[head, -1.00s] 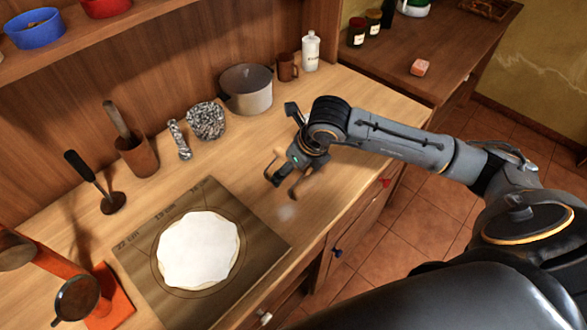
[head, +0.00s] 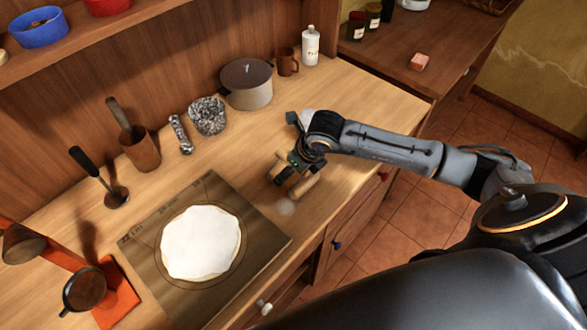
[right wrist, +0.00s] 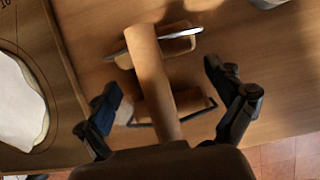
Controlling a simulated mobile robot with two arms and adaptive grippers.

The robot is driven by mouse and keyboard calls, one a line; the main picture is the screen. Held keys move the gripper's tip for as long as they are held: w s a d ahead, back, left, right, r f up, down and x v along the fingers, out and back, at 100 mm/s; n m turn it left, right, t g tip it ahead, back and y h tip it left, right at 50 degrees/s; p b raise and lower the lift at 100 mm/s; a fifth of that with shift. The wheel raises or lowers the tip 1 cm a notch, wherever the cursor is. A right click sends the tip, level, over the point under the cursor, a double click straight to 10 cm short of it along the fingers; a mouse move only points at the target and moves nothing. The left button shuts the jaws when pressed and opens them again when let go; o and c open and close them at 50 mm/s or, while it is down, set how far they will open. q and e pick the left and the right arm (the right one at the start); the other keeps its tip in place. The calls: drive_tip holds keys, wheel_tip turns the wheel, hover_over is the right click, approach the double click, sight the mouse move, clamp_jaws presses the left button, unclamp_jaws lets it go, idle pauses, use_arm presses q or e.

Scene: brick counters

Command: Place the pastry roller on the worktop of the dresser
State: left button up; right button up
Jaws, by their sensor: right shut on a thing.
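The pastry roller (head: 306,187) is a pale wooden tool over the dresser's worktop (head: 362,101), right of the pastry board. In the right wrist view the roller (right wrist: 149,66) shows a long wooden handle and short wooden cylinders in metal frames. My right gripper (head: 290,174) is low over the worktop and shut on the roller. In the right wrist view its fingers (right wrist: 166,105) lie on either side of the roller. The gripper partly hides the roller in the head view. I cannot tell whether the roller touches the worktop. My left gripper is not in view.
A board (head: 150,262) with flat white dough (head: 200,243) lies left of the gripper. A pot (head: 247,84), brown mug (head: 288,64), white bottle (head: 311,46), patterned bowl (head: 207,116) and mortar (head: 140,150) stand along the back. The worktop's right part is clear.

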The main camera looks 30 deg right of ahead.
drive_tip(key=shift+s+f, duration=0.2)
drive_tip(key=shift+f, duration=0.2)
drive_tip(key=shift+s+f+b, duration=0.15)
drive_tip(key=shift+f+b, duration=0.05)
drive_tip(key=shift+b, duration=0.15)
drive_tip(key=c, duration=0.5)
drive_tip(key=o, duration=1.5)
drive_tip(key=shift+f, duration=0.1)
drive_tip(key=shift+c, duration=0.2)
drive_tip(key=shift+w+d, duration=0.1)
drive_tip(key=shift+w, duration=0.15)
drive_tip(key=shift+r+p, duration=0.6)
drive_tip(key=shift+r, duration=0.05)
drive_tip(key=shift+r+p, duration=0.45)
drive_tip(key=shift+p, duration=0.1)
drive_tip(key=shift+s+d+r+b, duration=0.1)
drive_tip(key=shift+s+r+b, duration=0.15)
drive_tip(key=shift+r+b, duration=0.4)
drive_tip(key=b+v, duration=0.3)
drive_tip(key=v, duration=0.6)
drive_tip(key=shift+s+r, duration=0.1)
drive_tip(key=shift+r, duration=0.05)
drive_tip(key=shift+s+r, duration=0.15)
drive_tip(key=shift+r, duration=0.2)
